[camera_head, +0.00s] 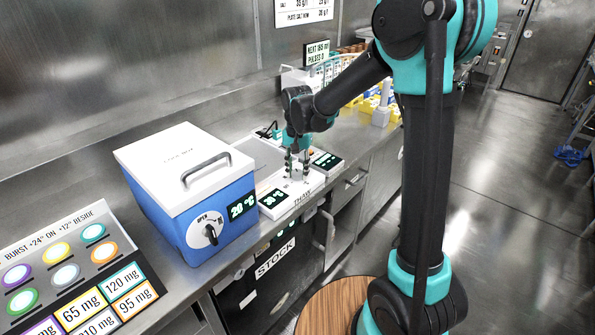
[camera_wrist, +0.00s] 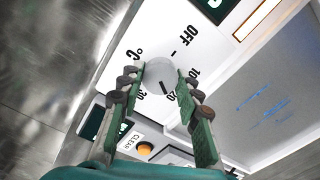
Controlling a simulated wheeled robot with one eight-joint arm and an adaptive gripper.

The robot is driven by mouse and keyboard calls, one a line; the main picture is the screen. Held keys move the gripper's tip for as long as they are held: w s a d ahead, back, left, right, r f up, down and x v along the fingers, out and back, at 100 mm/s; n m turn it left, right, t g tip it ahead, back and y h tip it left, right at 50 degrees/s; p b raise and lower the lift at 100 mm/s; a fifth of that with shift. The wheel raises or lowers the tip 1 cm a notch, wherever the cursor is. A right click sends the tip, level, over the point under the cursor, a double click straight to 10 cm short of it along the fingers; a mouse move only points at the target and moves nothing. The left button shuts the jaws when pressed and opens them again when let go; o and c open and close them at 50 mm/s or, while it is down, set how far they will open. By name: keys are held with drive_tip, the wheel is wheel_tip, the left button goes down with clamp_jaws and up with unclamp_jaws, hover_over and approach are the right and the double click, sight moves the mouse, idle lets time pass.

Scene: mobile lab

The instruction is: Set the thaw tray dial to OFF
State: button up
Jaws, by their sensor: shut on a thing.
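The white thaw tray dial (camera_wrist: 157,76) sits on a white panel in the wrist view, with OFF, 10, 20, 30 and °C printed around it. Its black pointer line is on the side toward the 20 and 30 marks, away from the OFF label (camera_wrist: 187,37). My gripper (camera_wrist: 160,82) is shut on the dial, one finger on each side. In the head view my gripper (camera_head: 296,164) points down at the front panel of the thaw tray (camera_head: 262,152). There it largely hides the dial.
A blue cold box (camera_head: 185,190) with a white lid stands left of the tray. Small displays (camera_head: 272,198) (camera_head: 327,161) flank the dial. An orange button (camera_wrist: 145,147) marked CLEAR sits nearby. Yellow racks (camera_head: 372,104) stand farther along the counter.

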drive_tip(key=n, duration=1.2)
drive_tip(key=shift+a+n, duration=0.1)
drive_tip(key=shift+n, duration=0.3)
drive_tip(key=n, duration=1.1)
drive_tip(key=shift+n, duration=0.4)
drive_tip(key=o, duration=1.1)
drive_tip(key=shift+o, duration=0.2)
